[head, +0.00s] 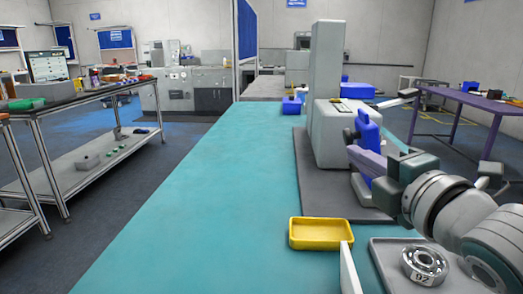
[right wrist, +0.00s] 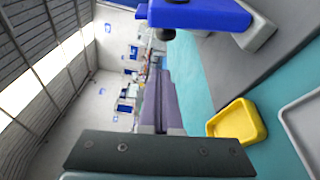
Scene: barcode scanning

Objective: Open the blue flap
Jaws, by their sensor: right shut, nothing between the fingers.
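The blue flap (head: 369,132) is on the front of a grey machine (head: 326,100) standing on the table. In the right wrist view a blue part (right wrist: 200,14), which looks like the flap, fills the top edge and has a dark round knob under it. My right gripper (head: 353,153) is at the flap, its purple fingers shut and empty, crossing in front of the blue part in the head view. In the right wrist view the fingers (right wrist: 158,80) are together, with a gap to the blue part. I cannot tell whether they touch it elsewhere. My left gripper is not in view.
A yellow tray (head: 320,247) sits on the teal table (head: 200,190) below the machine. A grey tray (head: 385,262) with a metal bearing (head: 424,265) is at the lower right, beneath my right arm. A white upright plate stands at the front. The left table area is clear.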

